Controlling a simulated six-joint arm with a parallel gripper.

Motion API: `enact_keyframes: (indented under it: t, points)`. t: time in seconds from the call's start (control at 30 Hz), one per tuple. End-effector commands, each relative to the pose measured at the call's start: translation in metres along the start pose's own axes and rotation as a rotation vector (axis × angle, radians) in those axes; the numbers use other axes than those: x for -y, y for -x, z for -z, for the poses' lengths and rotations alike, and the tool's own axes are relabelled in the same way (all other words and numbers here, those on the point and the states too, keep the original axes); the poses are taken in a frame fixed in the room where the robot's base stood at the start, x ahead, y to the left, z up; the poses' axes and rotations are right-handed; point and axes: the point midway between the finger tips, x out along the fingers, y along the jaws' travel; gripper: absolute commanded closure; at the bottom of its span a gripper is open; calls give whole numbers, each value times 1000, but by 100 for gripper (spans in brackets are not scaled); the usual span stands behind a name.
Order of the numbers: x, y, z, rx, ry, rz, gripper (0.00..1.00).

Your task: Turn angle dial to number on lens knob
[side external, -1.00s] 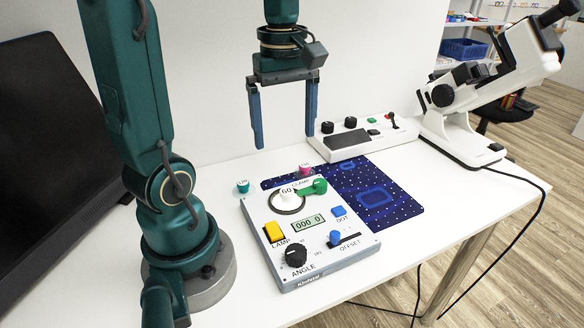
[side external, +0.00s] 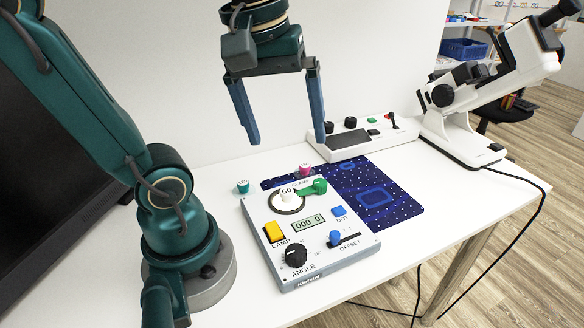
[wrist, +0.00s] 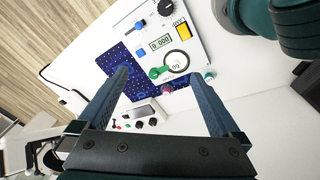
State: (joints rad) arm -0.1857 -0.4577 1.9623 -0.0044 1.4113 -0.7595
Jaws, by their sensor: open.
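The black angle dial (side external: 295,255) sits at the front left of the white control panel (side external: 330,262), above the word ANGLE. It also shows in the wrist view (wrist: 166,8). A white lens knob (side external: 288,194) marked 60 stands in the ring at the back of the panel, beside a green clamp lever (side external: 314,188). The display (side external: 308,223) reads about 000 0. A teal knob (side external: 242,187) and a pink knob (side external: 305,170) stand behind the panel; their numbers are too small to read surely. My gripper (side external: 288,142) is open and empty, above and behind the panel.
The panel has a yellow lamp switch (side external: 274,231), a blue dot button (side external: 339,211) and a blue offset slider (side external: 335,237). A dark blue dotted mat (side external: 400,208) lies beside it. A white control box (side external: 375,145) and a white lensmeter (side external: 460,140) stand behind.

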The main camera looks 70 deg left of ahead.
Motion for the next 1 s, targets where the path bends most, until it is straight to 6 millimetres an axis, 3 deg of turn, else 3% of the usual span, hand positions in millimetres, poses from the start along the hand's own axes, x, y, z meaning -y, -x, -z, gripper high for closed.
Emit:
enact_keyframes:
  t: [0.03, 0.2, 0.4, 0.47, 0.5, 0.77, 1.0]
  points:
    - [1, -7, -13, -23, -135, -36, 0]
    - [4, -35, -38, -114, -556, -129, 0]
    - [2, -57, -41, -200, -862, -156, 0]
    - [-1, -57, -39, -220, -900, -161, 19]
    - [-2, -56, -38, -228, -911, -163, 28]
    - [-8, -58, -44, -57, -697, -147, 28]
    - [-16, -80, -44, 221, -420, -32, 28]
